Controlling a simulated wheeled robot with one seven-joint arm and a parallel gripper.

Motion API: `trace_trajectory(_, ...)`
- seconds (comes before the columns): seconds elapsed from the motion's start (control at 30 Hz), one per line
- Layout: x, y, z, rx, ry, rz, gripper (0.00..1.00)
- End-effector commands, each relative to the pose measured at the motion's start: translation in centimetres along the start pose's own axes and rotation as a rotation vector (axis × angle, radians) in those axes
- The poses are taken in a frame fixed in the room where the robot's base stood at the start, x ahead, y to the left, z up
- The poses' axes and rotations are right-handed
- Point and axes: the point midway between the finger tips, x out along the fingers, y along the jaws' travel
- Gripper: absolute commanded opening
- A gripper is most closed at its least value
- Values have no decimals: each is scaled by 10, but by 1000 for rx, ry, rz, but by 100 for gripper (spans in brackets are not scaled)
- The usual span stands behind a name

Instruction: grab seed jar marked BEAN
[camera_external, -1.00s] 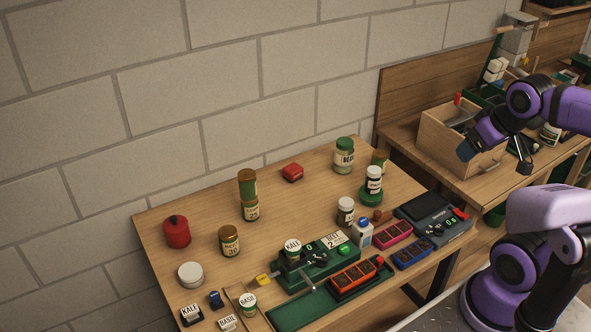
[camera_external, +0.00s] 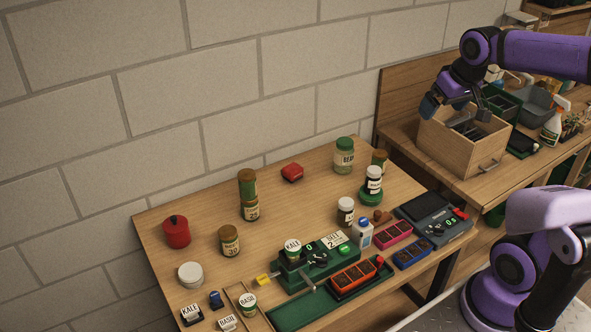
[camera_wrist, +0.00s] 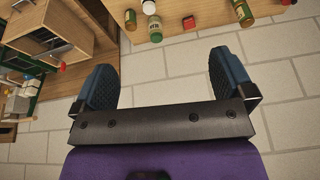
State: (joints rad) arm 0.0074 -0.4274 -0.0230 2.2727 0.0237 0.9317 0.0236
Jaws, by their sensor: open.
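I cannot read BEAN for sure on any jar. A glass jar with a green lid (camera_external: 344,157) and a short label stands near the back of the nearer bench; the label is too small to read. It likely shows in the wrist view as a pale green jar (camera_wrist: 155,30) beyond my fingers.
The wooden crate (camera_external: 447,151) stands on the farther bench, beside a spray bottle (camera_external: 553,124). A red box (camera_external: 292,173), a red pot (camera_external: 176,231) and a green dispenser (camera_external: 313,264) are on the nearer bench. The brick wall (camera_external: 225,80) runs close behind.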

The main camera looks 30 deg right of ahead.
Motion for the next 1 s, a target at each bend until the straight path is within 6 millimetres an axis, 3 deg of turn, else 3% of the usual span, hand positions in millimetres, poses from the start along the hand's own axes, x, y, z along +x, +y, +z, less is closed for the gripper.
trace_trajectory(0.1, 14, 2, -40, 21, -34, 0, 100)
trace_trajectory(0.47, 78, 12, -146, 82, -122, 7, 100)
trace_trajectory(0.77, 160, 25, -220, 128, -193, 23, 100)
trace_trajectory(1.0, 241, 37, -264, 162, -250, 39, 100)
